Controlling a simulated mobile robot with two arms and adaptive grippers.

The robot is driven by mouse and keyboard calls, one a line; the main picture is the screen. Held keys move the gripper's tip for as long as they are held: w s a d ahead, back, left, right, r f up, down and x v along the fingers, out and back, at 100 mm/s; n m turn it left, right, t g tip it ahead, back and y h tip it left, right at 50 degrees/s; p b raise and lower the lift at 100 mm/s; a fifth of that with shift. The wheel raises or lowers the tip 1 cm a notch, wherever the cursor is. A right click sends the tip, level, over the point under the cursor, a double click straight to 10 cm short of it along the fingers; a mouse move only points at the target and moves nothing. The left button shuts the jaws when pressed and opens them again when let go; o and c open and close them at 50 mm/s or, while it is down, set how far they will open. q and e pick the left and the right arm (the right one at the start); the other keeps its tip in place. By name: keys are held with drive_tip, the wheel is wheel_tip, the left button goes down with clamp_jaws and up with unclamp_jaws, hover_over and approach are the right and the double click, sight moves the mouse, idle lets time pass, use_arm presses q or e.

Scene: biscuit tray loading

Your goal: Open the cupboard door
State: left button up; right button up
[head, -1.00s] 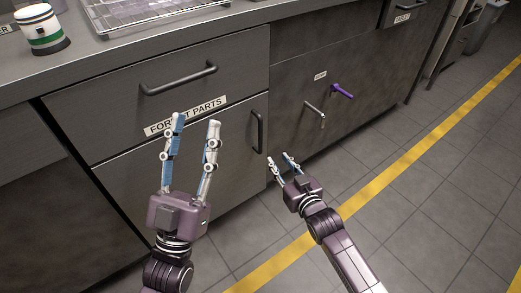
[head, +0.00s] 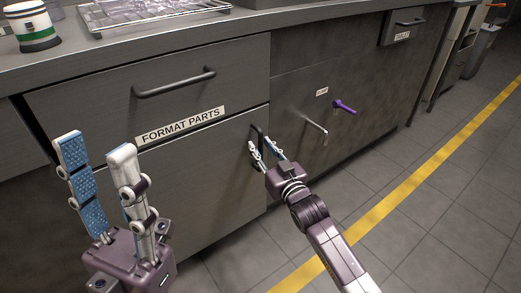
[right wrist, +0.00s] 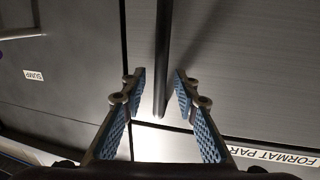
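The grey cupboard door (head: 205,190) is below the FORMAT PARTS drawer in the head view, and it looks shut. Its dark vertical handle (head: 257,133) is near the door's right edge, partly hidden by my right gripper (head: 262,150). In the right wrist view the handle (right wrist: 163,55) runs between the two blue-padded fingers of my right gripper (right wrist: 158,88). The fingers are open, with a gap visible on each side of the bar. My left gripper (head: 95,150) is open and empty at the lower left, in front of the cabinet.
The drawer (head: 80,105) above has a horizontal handle (head: 175,82). A metal lever (head: 317,126) and a purple lever (head: 345,107) stick out from the panel to the right. A wire tray (head: 150,18) and a striped jar (head: 32,27) stand on the counter. The tiled floor is clear.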

drive_tip(key=shift+w+a, duration=0.25)
drive_tip(key=shift+w, duration=0.15)
drive_tip(key=shift+c, duration=0.2)
clamp_jaws()
